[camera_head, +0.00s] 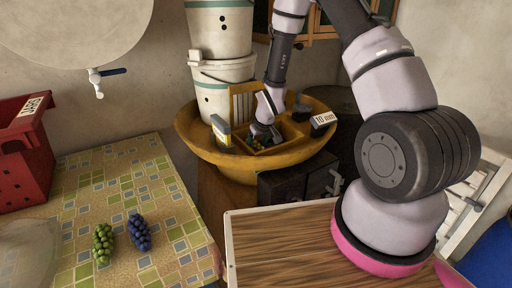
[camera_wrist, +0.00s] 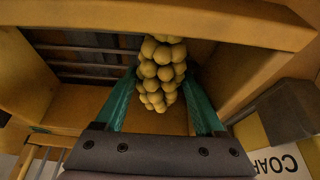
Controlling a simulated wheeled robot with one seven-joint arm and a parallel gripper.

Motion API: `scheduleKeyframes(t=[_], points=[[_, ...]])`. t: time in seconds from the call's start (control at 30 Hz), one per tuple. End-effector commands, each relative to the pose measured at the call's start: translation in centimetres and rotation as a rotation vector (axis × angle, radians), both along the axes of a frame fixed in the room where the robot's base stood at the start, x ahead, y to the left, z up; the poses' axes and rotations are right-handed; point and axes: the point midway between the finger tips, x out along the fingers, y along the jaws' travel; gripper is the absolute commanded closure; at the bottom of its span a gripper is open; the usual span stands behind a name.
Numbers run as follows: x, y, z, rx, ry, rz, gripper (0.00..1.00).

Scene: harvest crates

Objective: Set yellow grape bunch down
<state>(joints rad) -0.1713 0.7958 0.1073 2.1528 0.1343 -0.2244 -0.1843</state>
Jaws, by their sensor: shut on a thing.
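The yellow grape bunch (camera_wrist: 162,72) is between the two teal fingers of my gripper (camera_wrist: 165,85) in the wrist view, which are shut on it. Its top end reaches the upper edge of the opening it hangs in. In the head view my gripper (camera_head: 259,138) is down inside a wooden-walled section of the wide yellow basin (camera_head: 205,145). The bunch is too small and covered there to make out. Whether it touches the floor beneath cannot be told.
Yellow wooden walls (camera_wrist: 190,14) and a slatted grate (camera_wrist: 85,58) surround the gripper closely. Green grapes (camera_head: 103,244) and blue grapes (camera_head: 139,233) lie on the tiled table (camera_head: 185,220), near a red crate (camera_head: 28,170).

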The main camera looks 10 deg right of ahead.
Motion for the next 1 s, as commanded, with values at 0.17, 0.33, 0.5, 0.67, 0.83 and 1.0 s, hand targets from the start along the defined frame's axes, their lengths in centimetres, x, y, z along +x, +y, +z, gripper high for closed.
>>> scheduleKeyframes(t=[0.17, 0.33, 0.5, 0.67, 0.83, 1.0], points=[[0.0, 0.0, -0.1, 0.000, 0.000, 0.000, 1.00], [0.0, 0.0, -0.2, 0.000, 0.001, 0.000, 0.17], [0.0, 0.0, -0.2, 0.000, 0.001, 0.000, 0.17], [0.0, 0.0, 0.3, 0.000, 0.000, 0.000, 0.17], [-0.9, -0.4, 2.7, 0.000, -0.003, 0.001, 0.17], [-2.2, -1.0, 6.1, 0.000, -0.003, 0.000, 0.17]])
